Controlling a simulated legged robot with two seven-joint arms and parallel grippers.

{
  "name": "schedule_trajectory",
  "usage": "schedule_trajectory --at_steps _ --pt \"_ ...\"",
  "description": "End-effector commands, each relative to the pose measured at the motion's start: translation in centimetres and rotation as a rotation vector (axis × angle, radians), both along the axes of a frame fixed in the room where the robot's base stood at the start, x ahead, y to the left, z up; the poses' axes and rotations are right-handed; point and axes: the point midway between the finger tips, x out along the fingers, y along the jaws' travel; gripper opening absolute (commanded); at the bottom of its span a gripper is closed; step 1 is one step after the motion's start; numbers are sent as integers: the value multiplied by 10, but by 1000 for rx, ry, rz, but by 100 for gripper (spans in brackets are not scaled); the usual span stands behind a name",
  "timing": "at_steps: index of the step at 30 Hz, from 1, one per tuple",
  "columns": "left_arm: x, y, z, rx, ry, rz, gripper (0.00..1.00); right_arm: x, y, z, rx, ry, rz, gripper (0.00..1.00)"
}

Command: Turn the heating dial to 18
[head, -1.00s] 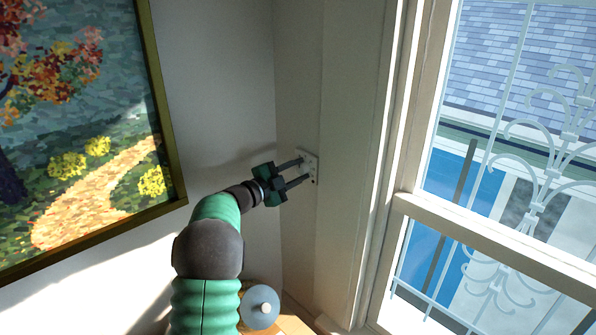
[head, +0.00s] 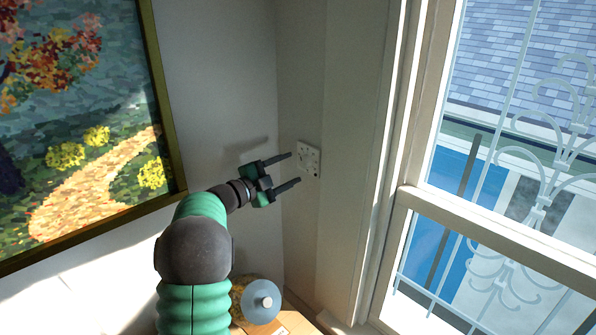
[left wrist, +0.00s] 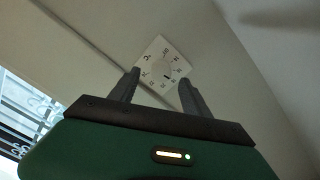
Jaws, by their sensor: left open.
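The heating dial is a small white square plate (head: 309,159) on the narrow wall strip left of the window. In the left wrist view the dial plate (left wrist: 163,63) shows dark marks in a ring around a pale round knob; a dark pointer mark sits near the knob's lower right edge. The numbers are too small to read surely. My left gripper (head: 295,169) is open and empty. Its fingers point at the plate and stand back from it, apart from the knob. My right gripper is not in view.
A framed painting (head: 80,130) hangs on the left wall. The window frame (head: 405,150) stands right of the dial. Below, a jar with a grey-blue lid (head: 257,300) stands on a wooden surface beside my left arm.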

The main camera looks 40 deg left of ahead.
Motion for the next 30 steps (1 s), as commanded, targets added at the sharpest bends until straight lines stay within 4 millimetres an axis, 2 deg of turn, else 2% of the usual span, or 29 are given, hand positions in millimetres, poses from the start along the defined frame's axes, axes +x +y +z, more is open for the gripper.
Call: schedule_trajectory --at_steps 1,6,12,16,25,26,28,30 --pt "-16 2 -6 -1 -2 5 56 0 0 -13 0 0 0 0" --pt "-66 8 -7 0 -1 5 56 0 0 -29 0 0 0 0" --pt "-108 12 -6 -1 2 2 56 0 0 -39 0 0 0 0" --pt "-119 13 -5 -3 4 1 56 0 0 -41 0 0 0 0" --pt "-120 13 -3 -9 4 0 56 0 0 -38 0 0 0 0" --pt "-120 14 -1 -24 8 2 56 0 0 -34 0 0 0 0" --pt "-121 17 4 -115 23 7 56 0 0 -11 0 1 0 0" --pt "-121 19 7 -275 42 11 56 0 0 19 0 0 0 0"
